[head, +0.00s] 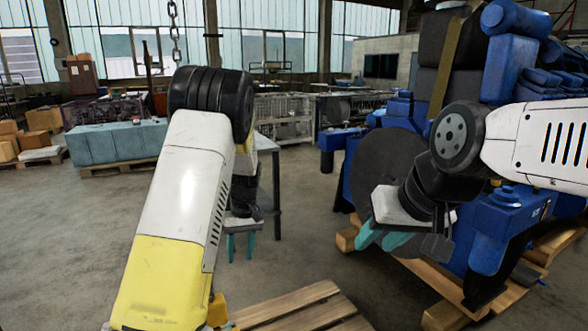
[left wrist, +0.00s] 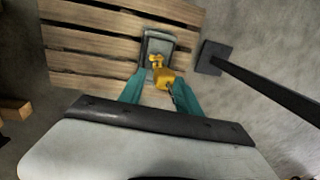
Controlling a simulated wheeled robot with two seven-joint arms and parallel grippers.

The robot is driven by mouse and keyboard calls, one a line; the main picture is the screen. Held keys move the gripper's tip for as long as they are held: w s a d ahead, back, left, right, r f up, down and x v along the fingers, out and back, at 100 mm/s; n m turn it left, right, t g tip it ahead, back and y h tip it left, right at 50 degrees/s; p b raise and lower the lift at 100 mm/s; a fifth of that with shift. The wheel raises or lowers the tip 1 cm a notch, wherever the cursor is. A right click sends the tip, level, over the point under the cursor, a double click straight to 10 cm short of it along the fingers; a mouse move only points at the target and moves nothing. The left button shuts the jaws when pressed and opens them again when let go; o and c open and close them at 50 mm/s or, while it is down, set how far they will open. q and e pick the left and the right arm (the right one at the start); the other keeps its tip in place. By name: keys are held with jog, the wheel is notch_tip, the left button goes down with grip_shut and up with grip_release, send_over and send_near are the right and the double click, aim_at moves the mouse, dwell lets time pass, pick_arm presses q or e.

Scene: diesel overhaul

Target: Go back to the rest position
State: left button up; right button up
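My left gripper (head: 240,246) hangs pointing down beside a dark table leg in the head view, its teal fingers apart with nothing visible between them. In the left wrist view my left gripper (left wrist: 158,98) is open above a yellow tool (left wrist: 162,76), which lies on a grey tray (left wrist: 160,38) on a wooden pallet. The yellow tool also shows in the head view (head: 217,311), partly hidden by my left arm. My right gripper (head: 383,240) is in front of the blue engine, teal fingers pointing down-left, apart and seemingly empty.
The blue engine (head: 497,225) stands on a wooden pallet at right, close to my right arm. The slatted pallet (head: 300,308) lies at the bottom centre. A table (head: 268,150) stands behind my left arm. A chain (head: 173,30) hangs above. Floor at left is clear.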

pick_arm(q)
jog(key=s+r+m+t+h, duration=0.15)
jog(key=s+r, duration=0.35)
jog(key=r, duration=0.5)
jog(key=s+r+m+t+h, duration=0.1)
jog(key=s+r+m+t, duration=0.1)
jog(key=s+r, duration=0.4)
jog(key=s+d+r+m+t+h, duration=0.1)
jog(key=s+r, duration=0.6)
jog(key=s, duration=0.8)
jog(key=m+t, duration=0.1)
jog(key=t, duration=0.1)
jog(key=shift+s+d+t, duration=0.15)
jog(key=shift+d+t, duration=0.05)
jog(key=shift+t, duration=0.15)
jog(key=shift+r, duration=0.1)
jog(key=shift+c, duration=0.4)
